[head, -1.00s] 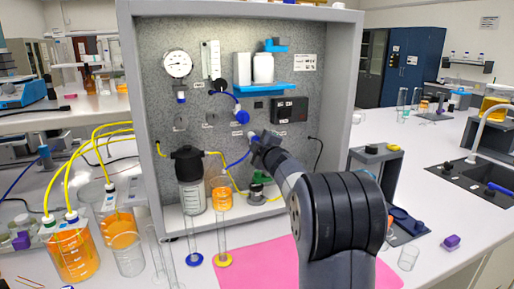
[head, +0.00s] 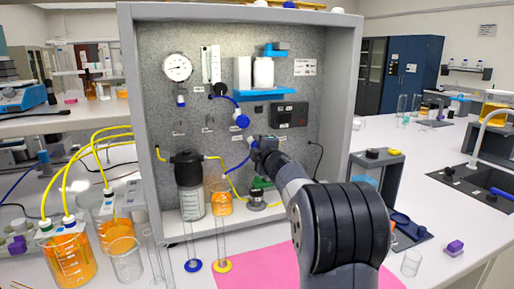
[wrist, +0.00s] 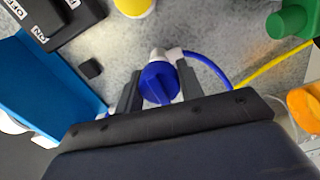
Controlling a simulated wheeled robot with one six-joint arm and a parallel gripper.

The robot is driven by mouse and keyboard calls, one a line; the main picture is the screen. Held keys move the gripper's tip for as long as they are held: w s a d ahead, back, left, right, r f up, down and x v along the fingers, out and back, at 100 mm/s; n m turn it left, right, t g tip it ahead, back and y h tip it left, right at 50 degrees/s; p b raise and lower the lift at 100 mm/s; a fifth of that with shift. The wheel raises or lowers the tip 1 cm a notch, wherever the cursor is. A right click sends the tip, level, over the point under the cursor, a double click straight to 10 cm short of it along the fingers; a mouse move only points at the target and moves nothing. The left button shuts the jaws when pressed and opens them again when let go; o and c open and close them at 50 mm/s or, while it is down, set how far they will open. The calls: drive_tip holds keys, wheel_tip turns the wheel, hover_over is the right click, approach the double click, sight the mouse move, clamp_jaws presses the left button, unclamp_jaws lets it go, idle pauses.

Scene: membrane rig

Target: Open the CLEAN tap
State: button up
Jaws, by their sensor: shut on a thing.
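A blue tap knob (wrist: 158,84) sits between the two fingers of my gripper (wrist: 157,92) in the wrist view. The fingers touch it on both sides and the gripper is shut on it. A white fitting and a blue hose (wrist: 208,68) lead from the tap. I cannot read a CLEAN label in either view. Another blue knob (head: 242,120) is just above and left of the gripper in the head view.
A green part (wrist: 290,22) and a yellow hose (wrist: 268,72) lie right of the gripper in the wrist view. A blue shelf (wrist: 42,85) and a switch box (wrist: 62,20) are at left. Tall cylinders with blue (head: 193,266) and yellow (head: 222,266) bases stand before the cabinet.

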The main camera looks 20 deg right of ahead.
drive_tip(key=o, duration=1)
drive_tip(key=shift+s, duration=0.1)
drive_tip(key=s+b, duration=0.1)
drive_tip(key=s, duration=0.9)
drive_tip(key=shift+s, duration=0.35)
drive_tip(key=shift+w, duration=0.1)
drive_tip(key=w+p, duration=0.1)
drive_tip(key=w, duration=0.9)
drive_tip(key=shift+w, duration=0.4)
